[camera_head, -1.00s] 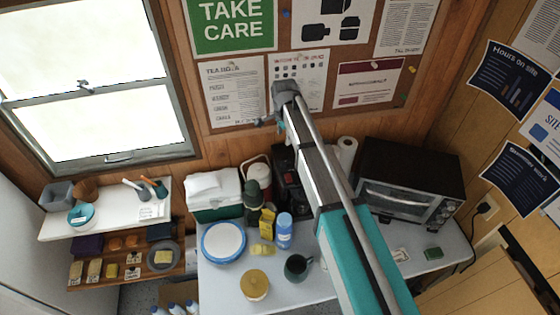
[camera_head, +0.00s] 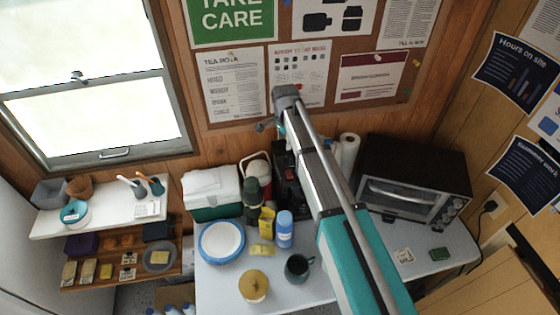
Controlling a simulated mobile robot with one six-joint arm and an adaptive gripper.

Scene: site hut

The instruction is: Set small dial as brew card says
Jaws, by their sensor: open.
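My gripper (camera_head: 275,108) is at the far grey end of my arm, in front of the notice board; its fingers are small and mostly hidden. It holds nothing that I can see. A black and red machine, perhaps a coffee maker (camera_head: 290,182), stands on the table, partly behind my arm; no small dial can be made out on it. A black oven (camera_head: 415,182) to its right has several knobs (camera_head: 452,208) on its front.
The table (camera_head: 345,290) also bears a plate (camera_head: 222,241), a lidded jar (camera_head: 254,284), a dark mug (camera_head: 297,266), a blue can (camera_head: 284,230) and a green-white cooler (camera_head: 211,192). A green item (camera_head: 440,254) lies at the right. A white shelf (camera_head: 100,221) is at the left.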

